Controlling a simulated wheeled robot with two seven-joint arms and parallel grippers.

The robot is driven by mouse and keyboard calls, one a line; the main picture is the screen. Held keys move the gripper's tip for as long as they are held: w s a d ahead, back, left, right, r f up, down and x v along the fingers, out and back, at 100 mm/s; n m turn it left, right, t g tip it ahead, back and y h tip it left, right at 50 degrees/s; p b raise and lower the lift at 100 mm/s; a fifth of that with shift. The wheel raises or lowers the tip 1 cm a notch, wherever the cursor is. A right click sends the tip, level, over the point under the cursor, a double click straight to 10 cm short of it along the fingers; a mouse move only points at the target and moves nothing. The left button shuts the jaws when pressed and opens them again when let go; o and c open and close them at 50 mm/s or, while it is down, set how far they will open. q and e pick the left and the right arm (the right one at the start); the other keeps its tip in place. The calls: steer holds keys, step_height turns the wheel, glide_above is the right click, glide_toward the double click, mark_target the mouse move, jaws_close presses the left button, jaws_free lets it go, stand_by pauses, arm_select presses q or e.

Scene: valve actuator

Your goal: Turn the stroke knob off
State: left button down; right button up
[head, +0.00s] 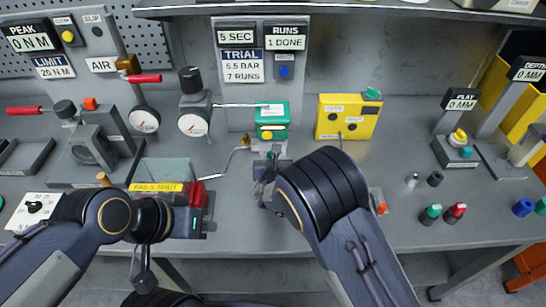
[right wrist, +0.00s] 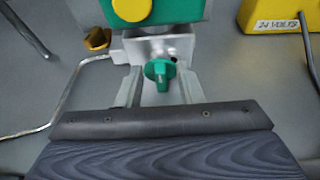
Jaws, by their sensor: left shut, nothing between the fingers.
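A green knob (right wrist: 160,72) with a raised grip bar sits on a grey metal block below a green housing (right wrist: 165,10) with a yellow button. No stroke label is readable in either view. My right gripper (right wrist: 158,88) is open, with one finger on each side of the knob and visible gaps to it. In the head view, the right gripper (head: 264,188) is at the foot of the green unit (head: 272,115), and its own wrist partly hides it. My left gripper (head: 143,278) is shut and empty, low at the bench's front edge, away from the knob.
A bent metal rod (right wrist: 70,100) runs left of the right gripper. A yellow box (head: 347,117) stands to the right. A red-ended unit labelled FAILS SHUT (head: 157,187) lies left. Two gauges (head: 193,125) stand behind. The bench right of my right arm has small coloured parts (head: 433,212).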

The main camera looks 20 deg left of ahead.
jaws_close()
steer(key=shift+f+b, duration=0.1)
steer(key=shift+b, duration=0.4)
steer(key=m+y+b, duration=0.1)
steer(key=b, duration=0.6)
steer(key=d+m+y+b, duration=0.1)
steer(key=m+b, duration=0.1)
steer(key=b, duration=0.4)
steer(key=m+b, duration=0.1)
steer(key=b, duration=0.6)
steer(key=shift+w+d+f+y+b, duration=0.2)
steer(key=shift+f+y+b, duration=0.1)
steer(key=shift+y, duration=0.1)
steer(key=shift+r+m+b, duration=0.15)
steer(key=shift+m+b, duration=0.25)
steer(key=shift+b, duration=0.2)
steer(key=shift+g+y, duration=0.3)
jaws_free()
